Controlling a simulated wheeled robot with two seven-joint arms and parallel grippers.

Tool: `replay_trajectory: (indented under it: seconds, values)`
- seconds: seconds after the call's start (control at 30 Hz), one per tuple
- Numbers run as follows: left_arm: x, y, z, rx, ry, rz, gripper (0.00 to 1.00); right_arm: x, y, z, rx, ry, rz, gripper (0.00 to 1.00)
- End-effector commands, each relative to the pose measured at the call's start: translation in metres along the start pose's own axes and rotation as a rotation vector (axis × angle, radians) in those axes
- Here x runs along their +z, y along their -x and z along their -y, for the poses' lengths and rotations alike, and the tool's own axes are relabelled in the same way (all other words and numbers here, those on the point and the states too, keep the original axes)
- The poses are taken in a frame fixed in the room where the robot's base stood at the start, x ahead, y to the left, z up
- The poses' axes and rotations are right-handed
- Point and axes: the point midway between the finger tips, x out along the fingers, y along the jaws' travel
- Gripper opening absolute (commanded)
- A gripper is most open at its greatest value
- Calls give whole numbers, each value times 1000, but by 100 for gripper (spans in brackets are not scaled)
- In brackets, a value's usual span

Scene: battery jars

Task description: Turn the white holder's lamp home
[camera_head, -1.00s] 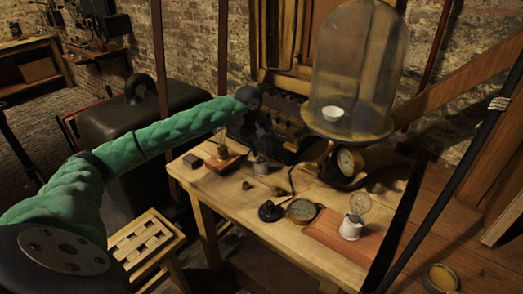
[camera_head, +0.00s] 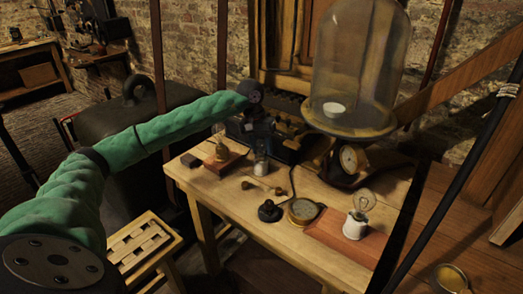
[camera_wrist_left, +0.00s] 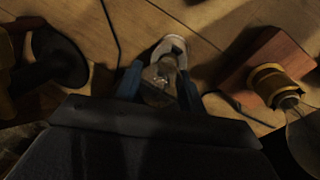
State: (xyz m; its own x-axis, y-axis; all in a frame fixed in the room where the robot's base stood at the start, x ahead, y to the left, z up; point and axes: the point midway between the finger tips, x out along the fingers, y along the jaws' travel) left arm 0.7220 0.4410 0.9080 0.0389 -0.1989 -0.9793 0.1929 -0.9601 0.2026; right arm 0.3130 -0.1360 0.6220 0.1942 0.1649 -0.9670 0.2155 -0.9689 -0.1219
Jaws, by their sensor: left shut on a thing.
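My left gripper (camera_head: 259,148) comes down from above at the back of the wooden table. It is shut on a clear glass lamp (camera_wrist_left: 160,76), which shows between its blue fingers in the left wrist view. A small white holder (camera_wrist_left: 174,43) is right at the lamp's far end; it also shows below the gripper in the head view (camera_head: 261,168). The lamp looks in line with the holder, but how deep it sits in it I cannot tell. My right gripper is not in view.
Left of the gripper, a red-brown block (camera_head: 222,161) carries a brass-based bulb. At the table's front right, another white holder (camera_head: 355,226) with a clear bulb stands on a reddish board. A round gauge (camera_head: 303,211) and a black piece (camera_head: 269,211) lie nearer. A glass bell jar (camera_head: 358,65) stands behind.

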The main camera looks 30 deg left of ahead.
Motion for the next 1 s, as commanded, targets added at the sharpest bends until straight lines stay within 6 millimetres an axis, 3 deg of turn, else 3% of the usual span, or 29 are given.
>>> replay_trajectory:
  seconds: [0.53,1.0]
  values:
    - [0,-1,0,-1,-60,12,12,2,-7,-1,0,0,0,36]
    - [0,-2,0,-2,-239,48,12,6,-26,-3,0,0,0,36]
